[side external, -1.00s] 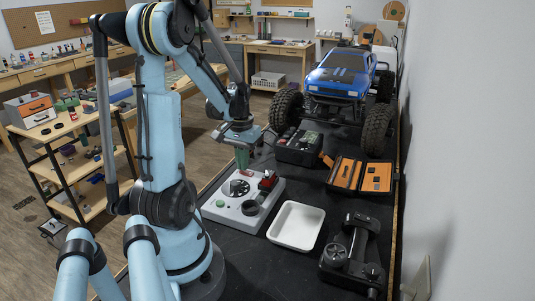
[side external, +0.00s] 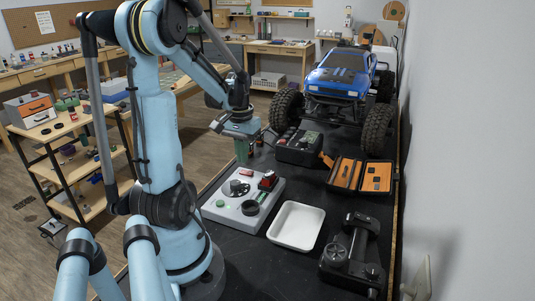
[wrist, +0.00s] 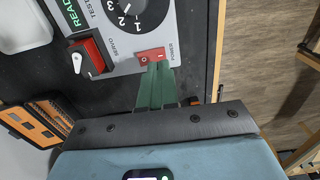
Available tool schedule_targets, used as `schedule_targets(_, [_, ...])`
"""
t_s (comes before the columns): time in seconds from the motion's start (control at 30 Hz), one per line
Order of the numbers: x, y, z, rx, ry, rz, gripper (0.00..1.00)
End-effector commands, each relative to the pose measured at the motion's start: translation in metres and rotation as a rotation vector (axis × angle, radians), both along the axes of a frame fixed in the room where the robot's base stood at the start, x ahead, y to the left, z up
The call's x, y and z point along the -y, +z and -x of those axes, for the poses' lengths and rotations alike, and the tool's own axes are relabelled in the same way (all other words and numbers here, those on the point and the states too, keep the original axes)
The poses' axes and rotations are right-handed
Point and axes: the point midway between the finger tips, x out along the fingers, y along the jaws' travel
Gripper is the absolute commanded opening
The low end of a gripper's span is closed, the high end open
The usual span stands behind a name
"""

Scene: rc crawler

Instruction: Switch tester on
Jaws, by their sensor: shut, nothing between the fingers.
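The tester is a grey box (side external: 222,212) on the black bench top, with a black numbered dial (wrist: 135,12) on its face. Its red rocker switch (wrist: 150,55), beside the label POWER, carries a round mark and a dash mark. A panel with green lettering READY (wrist: 68,12) looks lit in the wrist view. My gripper (side external: 241,160) has green fingers, shut and empty, above the tester's far edge. In the wrist view the fingertips (wrist: 158,68) lie right by the rocker and overlap its lower edge; I cannot tell whether they touch it.
A red servo plug block (wrist: 90,57) sits on the tester near the switch. A white tray (side external: 297,243) stands beside the tester, with a black transmitter (side external: 352,255) further right. An orange-lined case (side external: 360,160), a dark box (side external: 300,157) and the blue crawler (side external: 340,75) stand behind.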

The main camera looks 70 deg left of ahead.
Motion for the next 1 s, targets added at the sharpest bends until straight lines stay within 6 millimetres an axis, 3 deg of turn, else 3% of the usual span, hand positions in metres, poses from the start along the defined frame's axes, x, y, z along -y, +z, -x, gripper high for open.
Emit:
schedule_targets(0.5, [0.000,0.036,0.000,0.000,0.000,0.000,0.00])
schedule_targets(0.87, [0.000,0.040,0.000,0.000,0.000,0.000,0.00])
schedule_targets(1.0, [0.011,0.042,-0.009,0.014,-0.035,-0.018,0.00])
